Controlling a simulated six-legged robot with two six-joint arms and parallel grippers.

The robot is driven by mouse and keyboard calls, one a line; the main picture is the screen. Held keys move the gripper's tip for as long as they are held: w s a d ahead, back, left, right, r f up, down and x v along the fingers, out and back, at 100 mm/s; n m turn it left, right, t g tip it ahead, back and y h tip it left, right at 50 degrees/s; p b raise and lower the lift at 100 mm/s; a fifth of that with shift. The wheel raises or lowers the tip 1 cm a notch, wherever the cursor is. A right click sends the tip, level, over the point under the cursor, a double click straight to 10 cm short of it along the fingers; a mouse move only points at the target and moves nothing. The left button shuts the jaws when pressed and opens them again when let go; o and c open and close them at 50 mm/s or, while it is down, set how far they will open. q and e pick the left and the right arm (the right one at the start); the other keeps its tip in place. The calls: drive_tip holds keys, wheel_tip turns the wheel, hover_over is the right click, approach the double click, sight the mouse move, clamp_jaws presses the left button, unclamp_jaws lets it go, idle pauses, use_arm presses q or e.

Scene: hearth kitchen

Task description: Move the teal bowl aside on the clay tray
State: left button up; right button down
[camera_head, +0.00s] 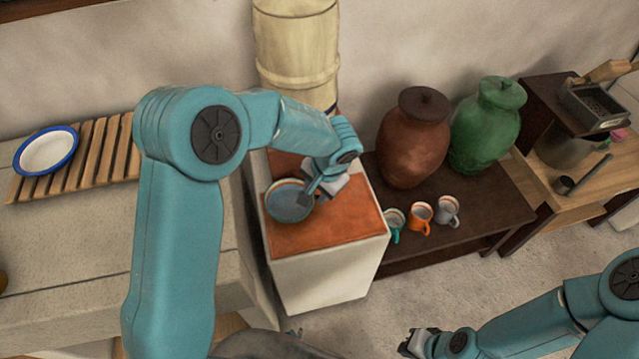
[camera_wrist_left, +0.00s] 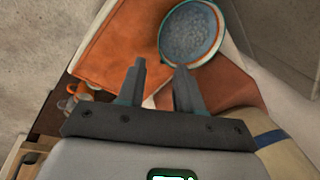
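The teal bowl (camera_head: 289,201) has a teal rim and a grey-blue inside, and it sits on the orange clay tray (camera_head: 330,234) near its left edge. The tray tops a white block. In the left wrist view the bowl (camera_wrist_left: 190,34) lies just beyond my fingertips, towards the right one, on the clay tray (camera_wrist_left: 118,48). My left gripper (camera_wrist_left: 159,66) is open, with a clear gap and nothing between the fingers. In the head view my left gripper (camera_head: 311,190) is at the bowl's right rim; I cannot tell whether it touches. My right gripper (camera_head: 418,341) is low at the bottom, its fingers too small to judge.
A cream barrel (camera_head: 297,55) stands behind the tray. A brown jar (camera_head: 413,140) and a green jar (camera_head: 488,125) stand on a dark bench to the right, with several mugs (camera_head: 419,216) in front. A slatted rack (camera_head: 98,155) holds a blue-rimmed dish (camera_head: 47,152) at left.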

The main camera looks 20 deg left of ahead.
use_arm(q)
drive_tip(key=x, duration=1.3)
drive_tip(key=shift+a+f, duration=0.1)
drive_tip(key=shift+f, duration=0.15)
clamp_jaws()
idle(0.8)
